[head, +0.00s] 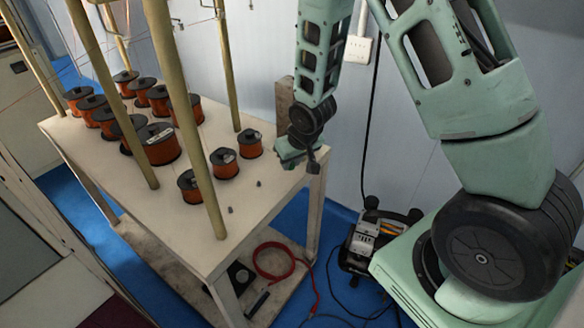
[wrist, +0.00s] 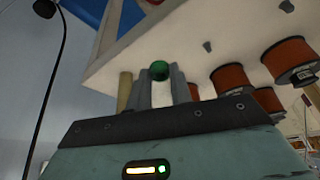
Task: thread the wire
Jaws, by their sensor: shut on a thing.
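My gripper (head: 314,165) is at the right edge of the white table, near its back corner, in the head view. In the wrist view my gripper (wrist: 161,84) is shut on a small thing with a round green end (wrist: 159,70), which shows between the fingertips. A whitish patch lies below the green end, and I cannot tell whether it belongs to the held thing. Copper-coloured wire spools (head: 160,144) with black ends stand on the table; some also show in the wrist view (wrist: 288,61). Thin reddish strands show at the upper left, but where they end is unclear.
Tall tan poles (head: 177,100) rise from the table (head: 240,205) among the spools. Small dark pegs (head: 230,209) stand on its bare front right part. A red cable (head: 276,262) lies on the lower shelf. A black-framed device (head: 366,240) stands on the blue floor.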

